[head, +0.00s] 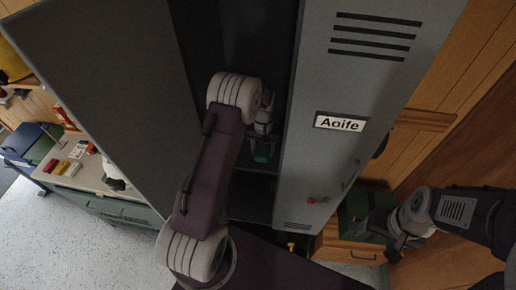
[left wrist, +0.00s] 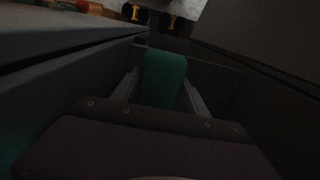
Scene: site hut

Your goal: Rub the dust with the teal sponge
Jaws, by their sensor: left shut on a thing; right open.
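The teal sponge (head: 262,153) is inside the open grey locker, below my left gripper (head: 264,138), which reaches in and is shut on it. In the left wrist view the sponge (left wrist: 163,78) stands between the two fingers. My arm hides part of it in the head view. Whether the sponge touches a surface cannot be told. No dust can be made out in the dark locker. My right gripper (head: 398,246) is open and empty at the lower right, in front of the wooden wall.
A grey locker front labelled Aoife (head: 345,90) is close on the right. A workbench (head: 90,178) with small coloured items stands at far left. A dark green box (head: 355,215) sits near my right gripper.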

